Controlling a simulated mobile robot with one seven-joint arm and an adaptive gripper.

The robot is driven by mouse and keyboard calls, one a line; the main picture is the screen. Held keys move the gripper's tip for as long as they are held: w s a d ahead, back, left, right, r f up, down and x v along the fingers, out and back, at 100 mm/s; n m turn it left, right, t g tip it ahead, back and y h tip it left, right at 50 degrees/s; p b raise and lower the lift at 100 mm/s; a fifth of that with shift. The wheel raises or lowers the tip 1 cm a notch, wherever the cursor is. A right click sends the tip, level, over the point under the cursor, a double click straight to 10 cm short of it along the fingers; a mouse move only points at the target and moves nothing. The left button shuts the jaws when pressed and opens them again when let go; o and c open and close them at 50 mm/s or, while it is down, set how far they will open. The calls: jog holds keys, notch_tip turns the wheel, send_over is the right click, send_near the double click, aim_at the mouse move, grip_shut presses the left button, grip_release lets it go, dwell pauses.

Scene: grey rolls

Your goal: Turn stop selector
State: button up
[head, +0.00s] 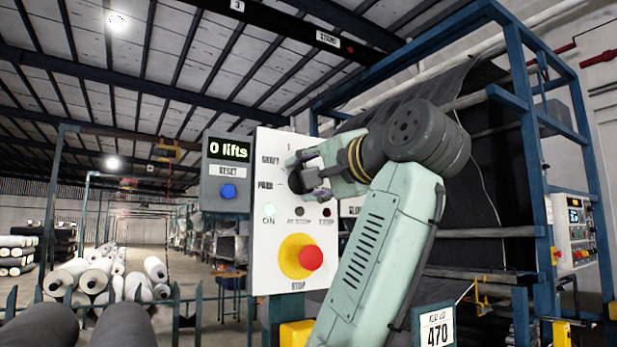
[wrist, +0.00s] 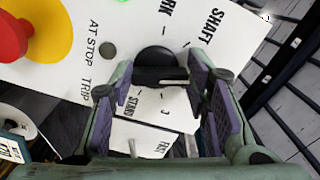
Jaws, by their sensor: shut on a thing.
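The stop selector is a round black knob with a raised bar across its face. In the head view the stop selector (head: 296,184) sits on the white control panel (head: 268,225), partly hidden by my fingers. In the wrist view the black knob (wrist: 158,58) is in front of my fingertips, with SHAFT, PARK and STAND printed around it. My gripper (wrist: 160,78) is shut on the knob's bar, one finger at each side; it also shows in the head view (head: 301,178). I cannot tell which label the knob points to.
Below the selector are small lamps and a red stop button (head: 311,257) on a yellow disc (head: 292,250). A grey counter box (head: 228,172) reading "0 lifts", with a blue reset button (head: 228,191), is at the left. A blue frame (head: 517,130) stands at the right.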

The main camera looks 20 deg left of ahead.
dwell(0.4)
jog(key=o, duration=1.2)
jog(key=shift+c, duration=0.2)
jog(key=v, duration=1.2)
